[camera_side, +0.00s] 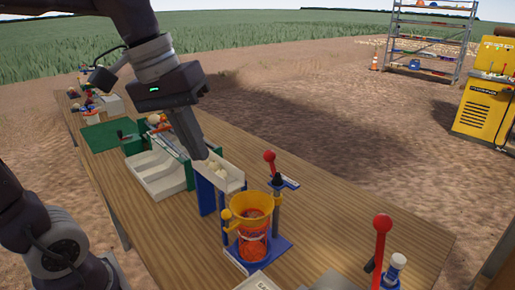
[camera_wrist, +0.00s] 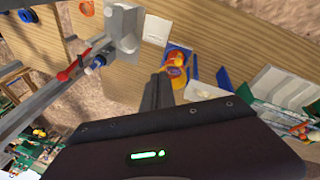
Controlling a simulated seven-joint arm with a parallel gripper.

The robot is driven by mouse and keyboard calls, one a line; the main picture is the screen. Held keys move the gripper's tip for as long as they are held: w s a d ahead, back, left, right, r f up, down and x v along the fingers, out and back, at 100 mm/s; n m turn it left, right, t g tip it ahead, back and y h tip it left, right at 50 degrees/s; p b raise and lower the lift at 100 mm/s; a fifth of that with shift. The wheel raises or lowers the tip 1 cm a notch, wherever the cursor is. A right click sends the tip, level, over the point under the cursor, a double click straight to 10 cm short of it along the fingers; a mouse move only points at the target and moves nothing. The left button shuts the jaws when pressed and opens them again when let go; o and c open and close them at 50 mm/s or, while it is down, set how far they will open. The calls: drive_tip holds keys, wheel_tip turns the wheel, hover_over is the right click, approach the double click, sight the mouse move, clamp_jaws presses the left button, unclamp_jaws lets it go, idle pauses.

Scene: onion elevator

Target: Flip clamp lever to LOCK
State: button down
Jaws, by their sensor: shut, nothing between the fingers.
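A red-knobbed lever (camera_side: 270,157) stands upright on a post beside a yellow funnel (camera_side: 251,204); I take it for the clamp lever. A small blue-and-white plate (camera_side: 288,183) sits by its base; any LOCK wording is unreadable. An orange-red net bag (camera_side: 252,246) hangs under the funnel on a blue base (camera_side: 283,246). My gripper (camera_side: 207,154) is shut and empty, pointing down above the chute, left of the lever and apart from it. In the wrist view, the shut fingers (camera_wrist: 158,92) point toward the funnel (camera_wrist: 178,56).
A larger red lever (camera_side: 382,224) and a white-capped blue bottle-like part (camera_side: 396,264) stand at the near right. A white chute (camera_side: 225,174) with pale onions and a white tray (camera_side: 158,178) lie left of the funnel. Bare wooden tabletop (camera_side: 330,208) lies right of the funnel.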

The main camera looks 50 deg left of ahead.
drive_tip(key=w+a+n+g+h, duration=0.15)
drive_tip(key=w+a+n, duration=0.3)
drive_tip(key=w, duration=0.45)
drive_tip(key=w+a+n+h, duration=0.3)
drive_tip(key=w+a+n, duration=0.15)
drive_tip(key=w, duration=0.35)
drive_tip(key=w+a+f+n+h, duration=0.2)
drive_tip(key=a+f, duration=0.2)
drive_tip(key=a, duration=0.3)
drive_tip(key=w+a+f+n+h, duration=0.1)
drive_tip(key=a+f+n+h, duration=0.2)
drive_tip(key=a+f, duration=0.2)
drive_tip(key=a, duration=0.2)
drive_tip(key=shift+w+a+n+h, duration=0.3)
drive_tip(key=shift+w+a+h, duration=0.05)
drive_tip(key=shift+a, duration=0.05)
drive_tip(key=shift+f, duration=0.1)
approach(273, 167)
drive_tip(key=shift+w+d+f, duration=0.15)
drive_tip(key=shift+d+f, duration=0.3)
drive_tip(key=shift+f, duration=0.05)
drive_tip(key=shift+w+d+f, duration=0.15)
drive_tip(key=shift+d+f, duration=0.3)
drive_tip(key=shift+d, duration=0.05)
